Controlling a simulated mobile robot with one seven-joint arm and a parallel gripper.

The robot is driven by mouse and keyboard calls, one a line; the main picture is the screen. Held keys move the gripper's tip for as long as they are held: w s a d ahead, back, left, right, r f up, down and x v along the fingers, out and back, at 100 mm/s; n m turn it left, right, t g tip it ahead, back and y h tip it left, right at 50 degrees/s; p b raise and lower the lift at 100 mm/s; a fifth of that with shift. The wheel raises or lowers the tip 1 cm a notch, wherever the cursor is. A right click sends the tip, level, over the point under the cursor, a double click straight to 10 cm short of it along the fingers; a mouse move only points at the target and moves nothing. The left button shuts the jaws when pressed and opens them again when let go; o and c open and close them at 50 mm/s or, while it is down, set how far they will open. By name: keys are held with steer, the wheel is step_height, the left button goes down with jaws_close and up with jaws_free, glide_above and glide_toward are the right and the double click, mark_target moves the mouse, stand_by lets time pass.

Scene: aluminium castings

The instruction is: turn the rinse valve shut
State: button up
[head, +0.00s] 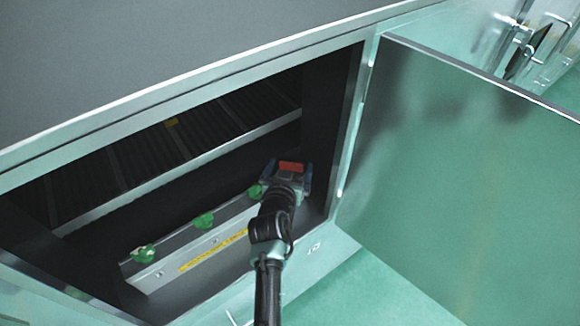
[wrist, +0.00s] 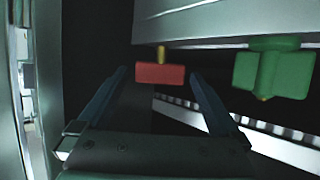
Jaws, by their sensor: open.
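A red valve handle (head: 291,166) shows at the right end of a row of valves inside the open cabinet. In the wrist view the red handle (wrist: 160,73) lies crosswise on a thin brass-coloured stem. My gripper (head: 289,171) is open around it in the picture. In the wrist view the blue fingers of my gripper (wrist: 157,76) stand left and right of the red handle, with dark gaps at both sides. I see no contact, and the depth between fingertips and handle is hard to tell. No readable label shows which valve is the rinse valve.
Green valve knobs (head: 204,220) sit left along a metal rail with a yellow strip (head: 213,250). The nearest green knob (wrist: 272,68) is just right of my fingers in the wrist view. The cabinet's right frame (head: 350,130) and open door (head: 460,180) bound the arm's right side.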

steer(key=c, duration=1.3)
